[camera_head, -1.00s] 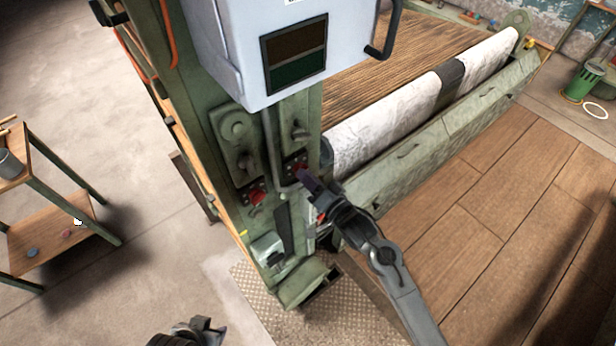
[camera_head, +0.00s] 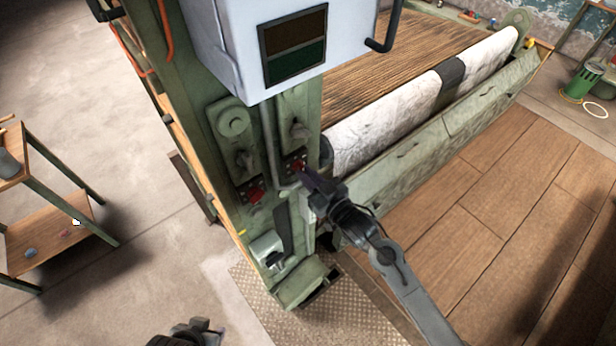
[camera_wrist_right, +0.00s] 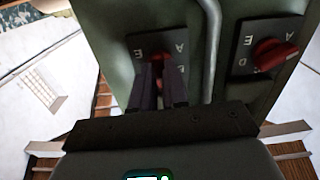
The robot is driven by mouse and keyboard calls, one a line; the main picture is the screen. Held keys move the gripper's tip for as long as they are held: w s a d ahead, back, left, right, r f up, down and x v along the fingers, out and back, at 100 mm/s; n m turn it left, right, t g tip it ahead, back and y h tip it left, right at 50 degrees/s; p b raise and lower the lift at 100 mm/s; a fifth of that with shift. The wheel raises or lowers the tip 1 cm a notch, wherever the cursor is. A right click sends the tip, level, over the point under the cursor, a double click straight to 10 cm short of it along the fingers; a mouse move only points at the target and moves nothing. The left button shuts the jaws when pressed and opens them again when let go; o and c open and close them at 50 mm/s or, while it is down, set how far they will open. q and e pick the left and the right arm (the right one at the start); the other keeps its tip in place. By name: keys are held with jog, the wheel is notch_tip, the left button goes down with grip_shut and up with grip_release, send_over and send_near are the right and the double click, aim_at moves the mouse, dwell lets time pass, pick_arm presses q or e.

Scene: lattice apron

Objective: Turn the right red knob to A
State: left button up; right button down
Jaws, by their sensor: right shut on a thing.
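The right red knob (camera_head: 297,165) sits on a dark lettered plate on the green machine post. My right gripper (camera_head: 306,174) is at this knob, its fingers shut on it. In the right wrist view the dark fingers (camera_wrist_right: 159,82) cover most of the knob (camera_wrist_right: 160,58). The letters E and A (camera_wrist_right: 180,47) show upside down beside it; its pointer direction is hidden. A second red knob (camera_head: 256,194) is on the left plate and also shows in the right wrist view (camera_wrist_right: 275,52). My left gripper (camera_head: 200,328) is at the bottom edge, apart from the machine; its jaw opening is unclear.
A grey pipe (camera_head: 270,145) runs down between the two knob plates. A pale control box (camera_head: 225,50) overhangs them. A white roll (camera_head: 390,118) lies to the right. A wooden shelf (camera_head: 50,235) stands at the left, with open floor between.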

jog(key=n+b, duration=0.1)
jog(key=n, duration=0.4)
jog(key=shift+n+b, duration=0.3)
jog(key=shift+n, duration=0.1)
jog(key=n+b, duration=0.1)
jog(key=n, duration=0.2)
jog(key=shift+n, duration=0.3)
jog(key=n+b, duration=0.1)
jog(key=n, duration=0.1)
jog(key=shift+d+n+b, duration=0.1)
jog(key=shift+n+b, duration=0.2)
jog(key=n+b, duration=0.1)
jog(key=n, duration=0.2)
jog(key=shift+n+b, duration=0.3)
jog(key=shift+b, duration=0.1)
jog(key=n+b, duration=0.2)
jog(key=n, duration=0.1)
jog(key=shift+n, duration=0.3)
jog(key=n+b, duration=0.2)
jog(key=n, duration=0.1)
jog(key=shift+b, duration=0.4)
jog(key=shift+r+n+b, duration=0.1)
jog(key=shift+n+b, duration=0.2)
jog(key=shift+n, duration=0.4)
